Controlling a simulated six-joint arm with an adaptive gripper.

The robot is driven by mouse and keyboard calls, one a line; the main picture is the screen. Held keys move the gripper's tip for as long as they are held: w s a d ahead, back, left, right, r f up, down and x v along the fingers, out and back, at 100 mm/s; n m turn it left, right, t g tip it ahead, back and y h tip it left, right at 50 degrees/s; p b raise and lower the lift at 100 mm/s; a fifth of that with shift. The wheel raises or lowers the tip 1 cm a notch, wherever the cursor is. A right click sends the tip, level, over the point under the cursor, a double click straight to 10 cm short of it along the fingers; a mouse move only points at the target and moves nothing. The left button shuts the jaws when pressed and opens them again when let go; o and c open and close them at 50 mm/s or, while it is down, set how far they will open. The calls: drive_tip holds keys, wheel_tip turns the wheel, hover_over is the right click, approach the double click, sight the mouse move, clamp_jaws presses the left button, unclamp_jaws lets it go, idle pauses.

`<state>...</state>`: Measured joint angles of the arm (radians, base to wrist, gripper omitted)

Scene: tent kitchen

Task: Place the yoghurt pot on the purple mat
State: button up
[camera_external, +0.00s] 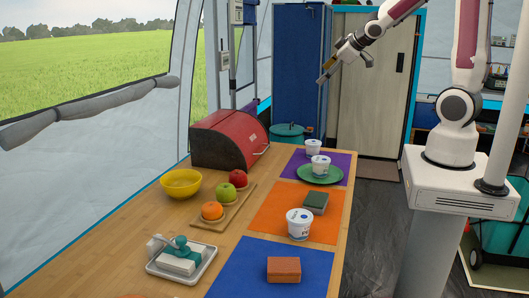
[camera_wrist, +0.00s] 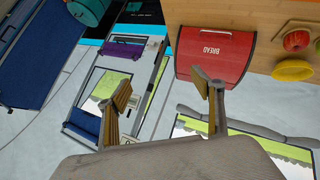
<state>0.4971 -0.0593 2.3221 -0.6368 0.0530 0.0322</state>
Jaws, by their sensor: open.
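Three white yoghurt pots show in the external view. One pot (camera_external: 313,147) stands at the far edge of the purple mat (camera_external: 342,160). Another pot (camera_external: 320,166) stands on a green plate (camera_external: 303,176), which lies over the near part of the purple mat. The third pot (camera_external: 300,224) stands upright on the orange mat (camera_external: 265,220). My gripper (camera_external: 346,70) is raised high above the far end of the table, apart from all the pots. Its fingers are spread and empty in the wrist view (camera_wrist: 160,86). No pot or mat shows in the wrist view.
A dark green sponge (camera_external: 314,203) lies on the orange mat. A brick (camera_external: 284,270) is on the blue mat (camera_external: 235,270). A red bread bin (camera_external: 225,140), yellow bowl (camera_external: 181,183), fruit board (camera_external: 232,212) and grey tray (camera_external: 178,270) line the left side.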

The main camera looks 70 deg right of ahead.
drive_tip(key=s+a+r+g+y, duration=0.1)
drive_tip(key=s+a+y, duration=0.1)
drive_tip(key=s+a, duration=0.8)
drive_tip(key=s+a+r+m+g+y, duration=0.1)
drive_tip(key=s+a+y, duration=0.2)
drive_tip(key=s+a, duration=0.8)
drive_tip(key=a, duration=0.3)
drive_tip(key=shift+a+r+g, duration=0.25)
drive_tip(key=shift+g, duration=0.05)
